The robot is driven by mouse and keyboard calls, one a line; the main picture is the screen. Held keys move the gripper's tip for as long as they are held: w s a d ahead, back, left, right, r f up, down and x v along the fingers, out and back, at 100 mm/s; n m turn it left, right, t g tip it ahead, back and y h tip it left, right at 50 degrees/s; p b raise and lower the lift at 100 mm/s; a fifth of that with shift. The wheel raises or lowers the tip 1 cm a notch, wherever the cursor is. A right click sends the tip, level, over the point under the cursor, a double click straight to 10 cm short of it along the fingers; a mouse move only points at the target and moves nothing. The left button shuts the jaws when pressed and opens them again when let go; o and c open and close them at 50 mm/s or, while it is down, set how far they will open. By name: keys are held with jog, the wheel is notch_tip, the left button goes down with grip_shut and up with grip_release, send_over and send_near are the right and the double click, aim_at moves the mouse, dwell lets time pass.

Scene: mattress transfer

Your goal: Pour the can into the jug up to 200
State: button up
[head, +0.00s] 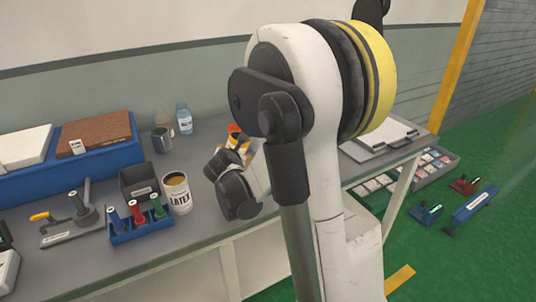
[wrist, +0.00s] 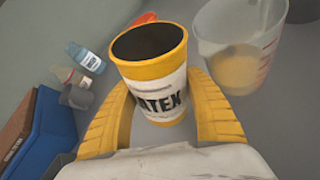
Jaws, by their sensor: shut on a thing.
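My gripper (wrist: 160,88) is shut on a white can (wrist: 160,85) with yellow bands and black "ATEX" lettering. In the wrist view the can is open at the top, looks dark inside and stands about upright between the yellow fingers. A clear jug (wrist: 213,42) with red marks is just right of the can, apart from it, with yellowish liquid in its lower part. I cannot read its marks. In the head view my gripper (head: 241,144) is partly hidden by my arm, and the jug is hidden. A similar "LATEX" can (head: 180,200) stands on the bench.
A grey mug (head: 161,140), a blue bottle (head: 184,119) and a flask (head: 164,119) stand at the back. A blue rack (head: 141,231) with colored items and a dark box (head: 138,181) are left. A clipboard (head: 378,148) lies right. A red-orange thing (wrist: 146,18) is behind the held can.

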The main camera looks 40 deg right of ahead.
jog(key=shift+w+a+f, duration=0.1)
jog(key=shift+a+f, duration=0.05)
jog(key=shift+f, duration=0.7)
jog(key=shift+w+a+n+h, duration=0.15)
jog(key=shift+n+h, duration=0.25)
jog(key=shift+w+a+f+n+g+h, duration=0.2)
jog(key=shift+a+f+n+g+h, duration=0.15)
jog(key=shift+n+h, duration=0.4)
notch_tip(320, 180, up, 5)
jog(key=p, duration=0.3)
jog(key=shift+p, duration=0.35)
jog(key=shift+f, duration=0.1)
jog(key=shift+s, duration=0.1)
